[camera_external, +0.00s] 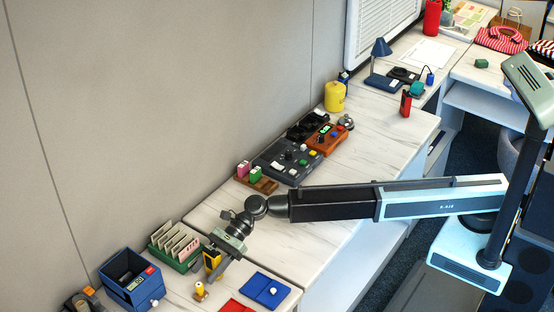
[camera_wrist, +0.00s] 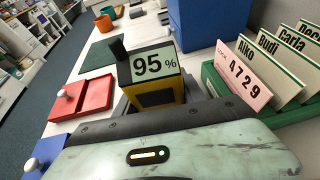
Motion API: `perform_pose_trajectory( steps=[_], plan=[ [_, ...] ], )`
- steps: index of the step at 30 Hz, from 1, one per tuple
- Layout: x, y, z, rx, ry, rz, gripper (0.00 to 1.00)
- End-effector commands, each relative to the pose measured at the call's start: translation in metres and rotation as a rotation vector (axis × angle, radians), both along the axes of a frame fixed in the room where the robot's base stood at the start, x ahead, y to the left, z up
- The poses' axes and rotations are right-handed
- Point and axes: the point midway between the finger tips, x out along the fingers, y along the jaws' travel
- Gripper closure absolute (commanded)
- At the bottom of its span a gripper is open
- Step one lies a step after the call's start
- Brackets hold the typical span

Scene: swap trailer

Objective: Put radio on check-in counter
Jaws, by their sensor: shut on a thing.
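The radio (camera_external: 212,259) is a small yellow and black block. In the wrist view the radio (camera_wrist: 156,92) has a short dark antenna and a pale label reading "95 %". My gripper (camera_external: 213,270) is shut on it, low over the near-left white counter (camera_external: 228,283). The radio's lower part is hidden in the wrist view, so I cannot tell if it touches the surface. White counters run along the wall; no sign tells me which is the check-in counter.
Beside the radio stands a green card rack (camera_external: 176,246), with a blue box (camera_external: 128,284) further left. A blue panel (camera_external: 265,290), a red panel (camera_external: 236,306) and a small yellow piece (camera_external: 200,290) lie near. A grey console (camera_external: 285,160) stands further back. Bare counter (camera_external: 375,150) lies right of it.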

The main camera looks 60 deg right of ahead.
Motion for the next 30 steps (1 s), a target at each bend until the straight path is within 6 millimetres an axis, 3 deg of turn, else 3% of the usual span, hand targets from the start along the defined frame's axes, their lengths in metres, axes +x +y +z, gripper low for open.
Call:
perform_pose_trajectory(
  steps=[10,19,21,30],
  plan=[
    [0.0,0.0,0.007,0.0,0.0,0.0,1.0],
    [0.0,0.0,0.044,0.0,0.0,0.0,1.0],
    [-0.013,-0.013,0.038,0.0,0.0,0.0,1.0],
    [-0.068,-0.071,0.045,0.0,0.0,-0.001,1.0]
  ],
)
